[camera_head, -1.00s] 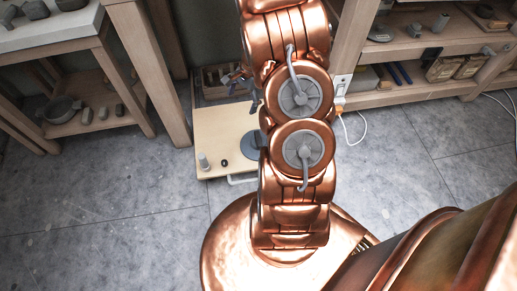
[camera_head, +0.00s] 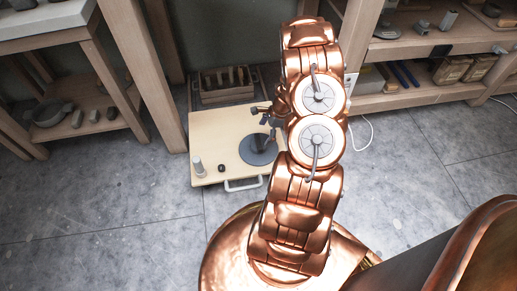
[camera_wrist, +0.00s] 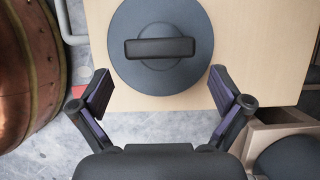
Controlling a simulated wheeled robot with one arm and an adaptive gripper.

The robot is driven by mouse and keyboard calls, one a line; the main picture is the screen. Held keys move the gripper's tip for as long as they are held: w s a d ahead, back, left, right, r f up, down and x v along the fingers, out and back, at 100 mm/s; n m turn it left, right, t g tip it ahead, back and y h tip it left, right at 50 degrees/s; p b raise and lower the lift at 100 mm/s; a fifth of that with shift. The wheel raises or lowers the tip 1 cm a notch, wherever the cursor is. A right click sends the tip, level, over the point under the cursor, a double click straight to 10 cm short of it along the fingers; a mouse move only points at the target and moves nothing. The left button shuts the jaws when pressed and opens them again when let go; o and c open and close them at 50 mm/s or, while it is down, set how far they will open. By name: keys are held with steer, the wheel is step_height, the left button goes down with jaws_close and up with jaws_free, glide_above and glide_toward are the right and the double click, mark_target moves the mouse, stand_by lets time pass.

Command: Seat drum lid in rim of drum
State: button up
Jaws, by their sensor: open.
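The drum lid is a dark grey disc (camera_head: 257,150) with a raised bar handle, lying flat on a pale wooden cart top (camera_head: 206,141). In the wrist view the lid (camera_wrist: 197,62) is at the top centre, with its black bar handle (camera_wrist: 160,47) running left to right. My gripper (camera_wrist: 160,84) is open and empty, its fingers spread either side of the lid's near edge and short of the handle. In the head view my gripper (camera_head: 266,118) is just above the lid's upper right part. I cannot make out the drum in either view.
A grey cylinder (camera_head: 197,166) and a small black ring (camera_head: 221,168) stand on the cart top left of the lid. A wooden crate (camera_head: 224,94) stands behind it. Shelves (camera_head: 420,95) are at the right, a bench (camera_head: 45,40) at the left.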

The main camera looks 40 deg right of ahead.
mark_target(259, 141)
steer(key=x, duration=0.2)
steer(key=b+x, duration=0.1)
steer(key=x, duration=0.1)
steer(key=b+x, duration=0.1)
steer(key=x, duration=0.1)
steer(key=shift+w+a+r, duration=0.15)
steer(key=shift+a, duration=0.15)
steer(key=shift+c, duration=0.3)
steer(key=c, duration=0.8)
